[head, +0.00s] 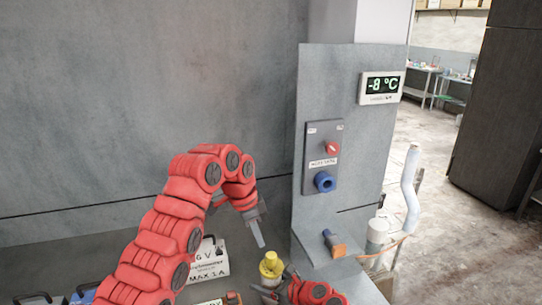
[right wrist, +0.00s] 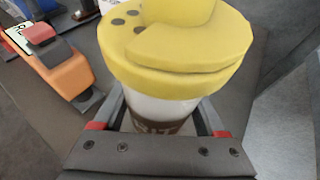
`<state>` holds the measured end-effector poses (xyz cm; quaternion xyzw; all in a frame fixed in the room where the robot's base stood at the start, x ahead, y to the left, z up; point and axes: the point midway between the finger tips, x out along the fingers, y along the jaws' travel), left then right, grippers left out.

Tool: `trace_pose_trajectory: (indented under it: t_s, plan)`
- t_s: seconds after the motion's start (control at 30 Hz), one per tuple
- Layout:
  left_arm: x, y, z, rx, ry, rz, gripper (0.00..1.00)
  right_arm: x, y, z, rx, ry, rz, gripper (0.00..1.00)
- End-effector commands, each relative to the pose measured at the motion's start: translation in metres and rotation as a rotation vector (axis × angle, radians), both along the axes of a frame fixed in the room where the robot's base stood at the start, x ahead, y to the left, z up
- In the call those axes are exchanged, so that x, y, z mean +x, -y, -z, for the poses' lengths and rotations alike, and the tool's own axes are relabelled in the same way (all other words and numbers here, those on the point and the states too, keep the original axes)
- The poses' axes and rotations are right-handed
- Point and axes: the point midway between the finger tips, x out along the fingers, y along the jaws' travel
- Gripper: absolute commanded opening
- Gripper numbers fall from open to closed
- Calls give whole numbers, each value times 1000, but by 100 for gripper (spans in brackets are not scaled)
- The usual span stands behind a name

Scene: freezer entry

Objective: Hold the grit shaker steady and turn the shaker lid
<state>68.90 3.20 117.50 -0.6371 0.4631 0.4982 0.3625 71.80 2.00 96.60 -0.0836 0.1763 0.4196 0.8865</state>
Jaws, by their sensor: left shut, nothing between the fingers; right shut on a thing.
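The grit shaker has a white body (right wrist: 160,108) with a brown lettered band and a yellow lid (right wrist: 185,50). The lid has dark holes at its left side and a raised flap across the top. In the head view the yellow lid (head: 271,264) shows at the bottom centre. My right gripper (head: 268,291) is shut around the shaker's body below the lid, and the shaker stands between its fingers in the right wrist view. My left gripper (head: 260,240) is shut and empty, above and slightly left of the lid, apart from it. The shaker's base is hidden.
A white lettered box (head: 209,262) stands left of the shaker. A grey panel with a red switch (head: 332,148) and blue socket (head: 325,181) rises at the right. An orange tool (right wrist: 65,70) lies left in the wrist view.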

Motion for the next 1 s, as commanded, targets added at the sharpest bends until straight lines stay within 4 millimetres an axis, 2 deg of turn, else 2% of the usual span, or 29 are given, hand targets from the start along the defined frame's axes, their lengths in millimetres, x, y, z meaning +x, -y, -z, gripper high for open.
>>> trace_pose_trajectory:
  t_s: [0.3,0.33,0.47,1.0]
  plan:
    - [0,0,-1,0,0,0,0,0,0,0,0,0,1,0]
    - [0,0,-1,0,0,0,0,0,0,0,0,0,1,75]
    - [0,0,-1,0,0,-1,0,0,0,0,0,0,1,99]
    - [0,0,-4,0,0,-1,0,-2,2,-2,0,0,1,100]
